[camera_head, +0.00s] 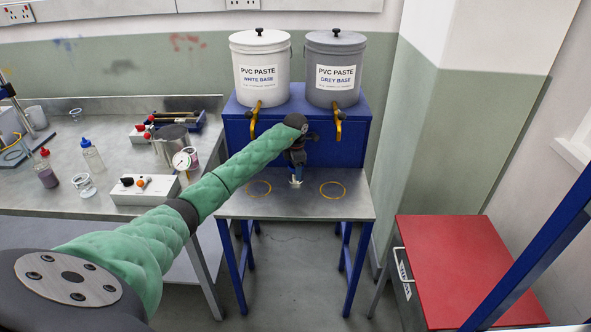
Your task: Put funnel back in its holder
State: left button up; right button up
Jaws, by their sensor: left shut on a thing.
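My left gripper (297,165) is at the end of the green-sleeved arm, above the middle of the small metal table. It is shut on a small pale thing (296,182) that shows just below it, probably the funnel; the arm and gripper hide most of it. I cannot tell whether it touches the table top. I cannot make out the funnel's holder for certain. My right gripper is not in view.
A white bucket (260,70) and a grey bucket (335,72) stand on a blue stand (357,125), with yellow taps (338,120) in front. Two yellow rings (333,190) mark the small table (300,208). A cluttered bench (120,150) is left, a red-topped chest (460,265) right.

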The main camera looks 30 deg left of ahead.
pick_arm(q)
jog(key=o, duration=0.7)
